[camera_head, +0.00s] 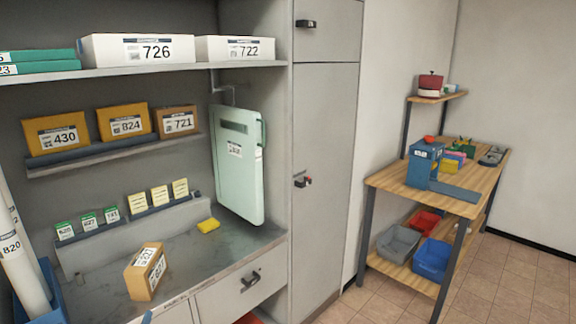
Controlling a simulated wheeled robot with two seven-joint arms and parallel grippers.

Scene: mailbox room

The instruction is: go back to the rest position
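Neither of my grippers nor either arm can be made out in the head view, so their pose and opening are hidden from me. A brown box (146,271) with white labels stands at an angle on the grey counter (205,252), with nothing holding it. A small blue tip (147,317) shows at the bottom edge; I cannot tell what it belongs to.
A pale green panel (237,165) hangs at the cabinet's right, above a yellow block (208,226). White tubes (22,260) stand at the left edge. A drawer (240,284) lies below the counter. A wooden workbench (440,195) stands at right, beside bare tiled floor.

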